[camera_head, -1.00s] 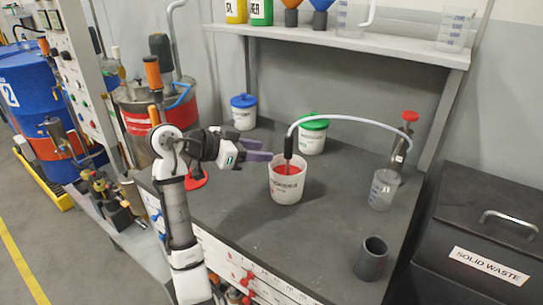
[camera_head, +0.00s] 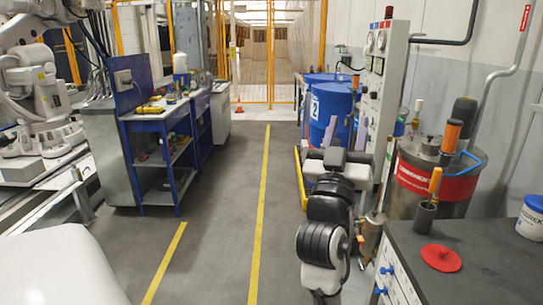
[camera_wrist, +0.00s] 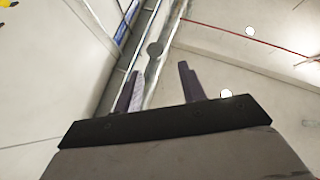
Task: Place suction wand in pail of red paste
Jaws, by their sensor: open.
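The suction wand and the pail of red paste are out of view in both current pictures. My gripper (camera_wrist: 159,68) shows in the wrist view with its two dark purple fingers apart and nothing between them.
The dark bench (camera_head: 490,279) at the lower right bears a red lid (camera_head: 441,257) and a blue-lidded tub (camera_head: 533,215). A metal drum (camera_head: 418,195) and blue barrels (camera_head: 330,115) stand behind. A blue workbench (camera_head: 160,125) stands left. The yellow-lined floor (camera_head: 235,200) is clear.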

